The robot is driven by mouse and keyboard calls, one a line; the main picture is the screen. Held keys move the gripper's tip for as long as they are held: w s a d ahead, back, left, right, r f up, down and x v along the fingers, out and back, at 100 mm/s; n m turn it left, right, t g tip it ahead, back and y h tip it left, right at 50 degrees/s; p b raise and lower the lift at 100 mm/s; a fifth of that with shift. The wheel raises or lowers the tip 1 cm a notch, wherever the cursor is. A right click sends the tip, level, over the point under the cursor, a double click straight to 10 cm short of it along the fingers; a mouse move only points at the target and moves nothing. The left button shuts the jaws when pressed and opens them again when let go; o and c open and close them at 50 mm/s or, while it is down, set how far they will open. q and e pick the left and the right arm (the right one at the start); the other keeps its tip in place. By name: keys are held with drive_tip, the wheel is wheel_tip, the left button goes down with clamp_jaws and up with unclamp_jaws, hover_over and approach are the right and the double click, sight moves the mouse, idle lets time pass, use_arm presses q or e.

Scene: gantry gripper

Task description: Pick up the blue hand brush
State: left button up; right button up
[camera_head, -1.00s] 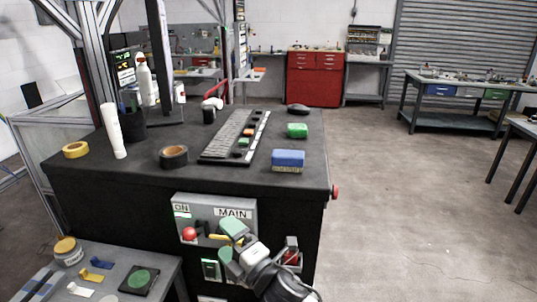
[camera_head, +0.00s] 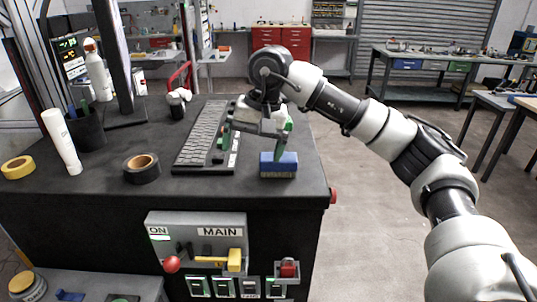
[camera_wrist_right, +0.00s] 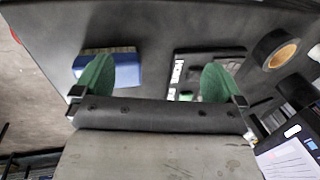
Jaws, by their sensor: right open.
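The blue hand brush (camera_head: 279,163) lies on the black bench top near its front right corner, blue back up and pale bristles toward the front. In the right wrist view the brush (camera_wrist_right: 127,69) is partly hidden behind one green fingertip. My right gripper (camera_head: 252,146) is open above the bench, just to the left of and behind the brush. My left gripper is in neither view.
A keyboard-like rack (camera_head: 203,137) lies left of the brush. A roll of black tape (camera_head: 142,169), a white tube (camera_head: 62,142) and a yellow tape roll (camera_head: 18,167) are farther left. A red knob (camera_head: 333,195) sticks out at the bench's right side.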

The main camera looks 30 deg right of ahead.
drive_tip(key=d+r+h, duration=0.1)
drive_tip(key=d, duration=0.1)
drive_tip(key=d+r+h, duration=0.1)
drive_tip(key=d, duration=0.1)
drive_tip(key=d+r+h, duration=0.1)
drive_tip(key=d, duration=0.1)
drive_tip(key=shift+s+d+r, duration=0.1)
drive_tip(key=shift+d+r, duration=0.2)
wheel_tip(320, 180, down, 4)
drive_tip(key=shift+d+f+p, duration=0.15)
drive_tip(key=shift+f+p, duration=0.1)
drive_tip(key=shift+p, duration=0.25)
drive_tip(key=f+p, duration=0.1)
drive_tip(key=f, duration=0.1)
drive_tip(key=f+p, duration=0.1)
drive_tip(key=f, duration=0.1)
drive_tip(key=shift+a+f, duration=0.2)
drive_tip(key=shift+f, duration=0.15)
drive_tip(key=shift+w+f, duration=0.2)
drive_tip(key=shift+f, duration=0.35)
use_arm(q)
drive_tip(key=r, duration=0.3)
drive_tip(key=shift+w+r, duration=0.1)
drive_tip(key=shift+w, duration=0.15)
use_arm(e)
drive_tip(key=c, duration=0.7)
drive_tip(key=shift+o, duration=0.2)
